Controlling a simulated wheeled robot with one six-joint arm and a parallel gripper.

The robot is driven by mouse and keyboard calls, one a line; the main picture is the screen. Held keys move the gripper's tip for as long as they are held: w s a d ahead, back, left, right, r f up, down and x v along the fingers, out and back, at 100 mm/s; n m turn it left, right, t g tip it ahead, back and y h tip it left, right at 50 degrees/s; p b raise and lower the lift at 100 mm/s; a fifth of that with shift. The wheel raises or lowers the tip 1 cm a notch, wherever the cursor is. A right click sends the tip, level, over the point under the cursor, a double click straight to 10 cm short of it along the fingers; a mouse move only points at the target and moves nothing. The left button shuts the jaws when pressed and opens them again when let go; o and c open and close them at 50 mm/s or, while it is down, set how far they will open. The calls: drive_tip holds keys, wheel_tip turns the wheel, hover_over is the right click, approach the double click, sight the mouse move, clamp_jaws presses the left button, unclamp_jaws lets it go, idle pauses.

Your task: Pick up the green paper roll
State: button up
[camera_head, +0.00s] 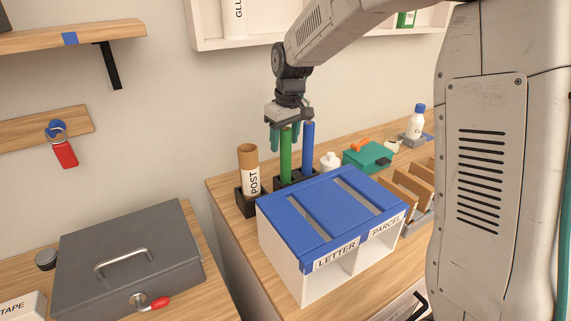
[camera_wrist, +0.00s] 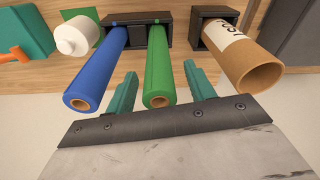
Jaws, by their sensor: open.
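The green paper roll (camera_head: 285,155) stands upright in a black holder (camera_head: 296,178) on the wooden counter, behind the blue-topped letter box. In the wrist view the green roll (camera_wrist: 158,70) lies between the two teal fingers, its open end near my gripper. My gripper (camera_head: 287,138) is open above the holder, with its fingers on either side of the top of the green roll. In the wrist view, gaps show between the roll and both fingers of my gripper (camera_wrist: 160,92). The blue paper roll (camera_head: 308,147) stands in the same holder, just right of the green one.
A brown POST tube (camera_head: 248,170) stands in its own black holder to the left. The blue-topped LETTER and PARCEL box (camera_head: 325,215) is in front. A white bottle (camera_head: 330,162) and a teal box (camera_head: 368,156) are to the right. A grey cash box (camera_head: 125,262) sits at lower left.

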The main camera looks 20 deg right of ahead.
clamp_jaws()
drive_tip(key=shift+r, duration=0.1)
wheel_tip(320, 180, up, 21)
idle(1.0)
